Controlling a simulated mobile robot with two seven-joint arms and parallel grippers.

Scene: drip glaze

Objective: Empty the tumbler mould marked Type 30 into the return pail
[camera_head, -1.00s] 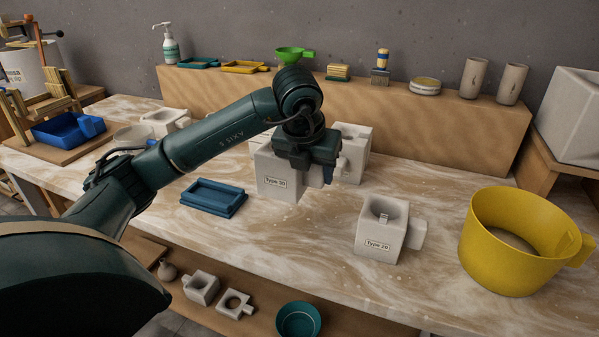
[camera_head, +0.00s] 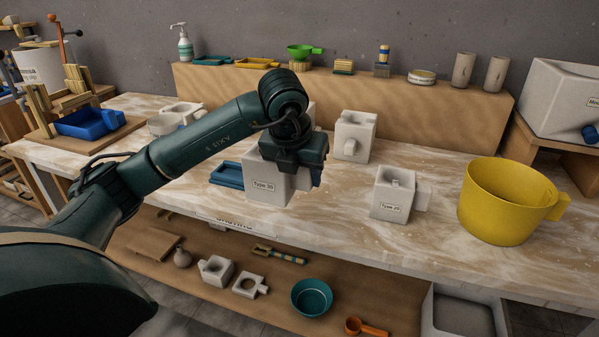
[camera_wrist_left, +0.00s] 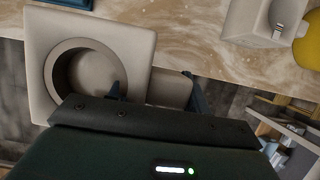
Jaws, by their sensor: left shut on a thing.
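The white block mould marked Type 30 (camera_head: 264,187) is held by my left gripper (camera_head: 310,173), which is shut on its side handle. It looks upright and clear of the table, overlapping the blue tray in the head view. In the left wrist view the mould (camera_wrist_left: 135,42) shows its round opening; its contents cannot be made out. The handle is between the fingers (camera_wrist_left: 160,91). The yellow return pail (camera_head: 495,215) stands at the right on the table, open at the top, with a handle on its right. My right gripper is not in view.
A second mould with a similar label (camera_head: 385,207) stands between the held mould and the pail. Another white mould (camera_head: 353,143) is behind it. The blue tray (camera_head: 227,174) lies left. A lower shelf (camera_head: 385,292) holds a teal bowl (camera_head: 312,297).

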